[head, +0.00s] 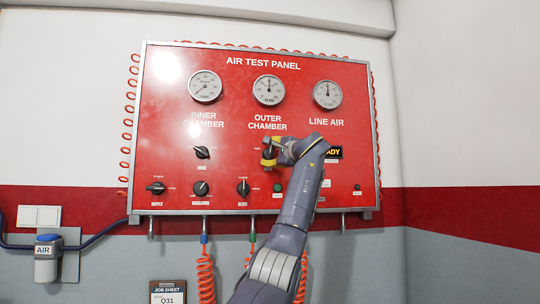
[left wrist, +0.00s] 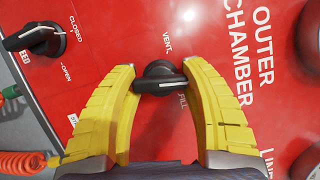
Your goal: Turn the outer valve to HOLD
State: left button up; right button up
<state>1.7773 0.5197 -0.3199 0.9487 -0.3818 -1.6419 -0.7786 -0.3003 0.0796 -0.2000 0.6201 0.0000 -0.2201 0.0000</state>
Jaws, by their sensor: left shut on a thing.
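The outer valve is a small black knob (head: 269,153) on the red panel, below the OUTER CHAMBER gauge. My left gripper (head: 268,155) is at it, its yellow fingers shut on the knob. In the left wrist view the outer valve (left wrist: 158,79) sits between the fingertips (left wrist: 160,83), its handle lying roughly across from one finger to the other. A VENT label shows above the knob and a partly covered FILL label below it. I see no HOLD label; the fingers hide part of the panel around the knob. My right gripper is not in view.
The inner chamber knob (head: 202,152) is left of the outer valve. Several black knobs line the panel's lower edge, including an OPEN/CLOSED one (left wrist: 43,38). Gauges (head: 269,89) are above. Orange coiled hoses (head: 206,278) hang below. A READY sign (head: 335,152) is partly behind my arm.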

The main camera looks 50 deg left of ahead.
pick_arm(q)
jog(key=shift+f+n+h, duration=0.1)
jog(key=shift+n+h, duration=0.3)
jog(key=shift+n, duration=0.5)
jog(key=o, duration=1.3)
jog(key=d, duration=0.4)
jog(key=s+d, duration=0.1)
jog(key=d, duration=0.7)
jog(key=shift+s, duration=0.4)
jog(key=shift+c, duration=0.4)
